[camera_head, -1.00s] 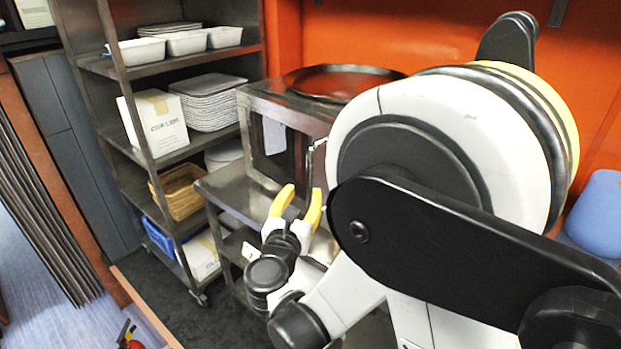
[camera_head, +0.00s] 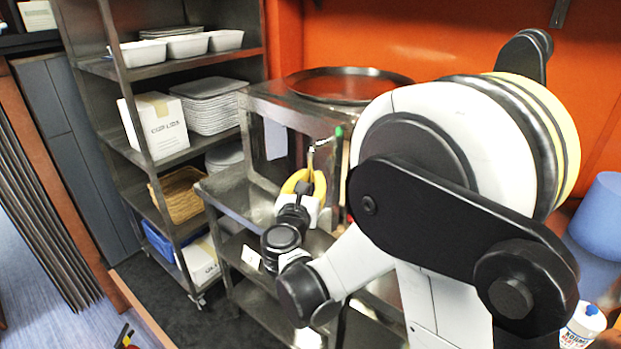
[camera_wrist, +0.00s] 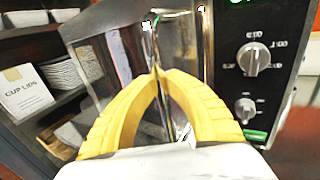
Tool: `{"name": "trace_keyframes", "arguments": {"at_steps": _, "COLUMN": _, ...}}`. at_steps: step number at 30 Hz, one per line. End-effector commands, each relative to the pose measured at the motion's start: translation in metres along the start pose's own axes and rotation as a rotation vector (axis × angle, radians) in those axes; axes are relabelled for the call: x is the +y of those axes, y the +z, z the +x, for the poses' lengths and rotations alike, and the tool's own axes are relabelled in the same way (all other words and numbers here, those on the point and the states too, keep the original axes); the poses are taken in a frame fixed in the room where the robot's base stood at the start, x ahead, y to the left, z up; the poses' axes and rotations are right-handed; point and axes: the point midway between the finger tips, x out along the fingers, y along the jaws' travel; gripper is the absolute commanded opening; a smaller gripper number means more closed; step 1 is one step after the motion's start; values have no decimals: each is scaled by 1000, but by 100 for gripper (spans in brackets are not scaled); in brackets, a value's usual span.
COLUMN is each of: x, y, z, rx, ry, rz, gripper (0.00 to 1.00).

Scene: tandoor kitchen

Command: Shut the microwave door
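The microwave (camera_head: 270,102) is a steel box on a steel table. Its windowed door (camera_head: 257,150) is on the front left and also shows in the wrist view (camera_wrist: 108,62). The door appears to stand ajar, with a gap between it and the dark control panel (camera_wrist: 268,30). A thin upright handle (camera_head: 311,160) is near the door's right edge. My gripper (camera_head: 306,172) is in front of this edge, its yellow fingertips together in the wrist view (camera_wrist: 157,70). I see nothing clearly held between them; whether they touch the door or handle cannot be told.
A round dark tray (camera_head: 345,84) lies on the microwave. A steel rack (camera_head: 160,58) at left holds white containers, stacked plates (camera_head: 212,108), a cup-lid box (camera_head: 155,128) and a basket (camera_head: 180,195). Blue cylinders (camera_head: 600,215) and a white bottle (camera_head: 582,325) are at right.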

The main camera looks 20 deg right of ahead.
Motion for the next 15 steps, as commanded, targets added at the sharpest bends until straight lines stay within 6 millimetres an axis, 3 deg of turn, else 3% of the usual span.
{"name": "trace_keyframes", "arguments": {"at_steps": 4, "x": -3, "y": 0, "z": 3, "rx": 0, "ry": -2, "rz": 0, "gripper": 0}}
{"name": "trace_keyframes", "arguments": {"at_steps": 12, "x": -30, "y": -1, "z": 39, "rx": 0, "ry": -4, "rz": 0, "gripper": 0}}
{"name": "trace_keyframes", "arguments": {"at_steps": 15, "x": -34, "y": 0, "z": 44, "rx": 1, "ry": -4, "rz": 1, "gripper": 0}}
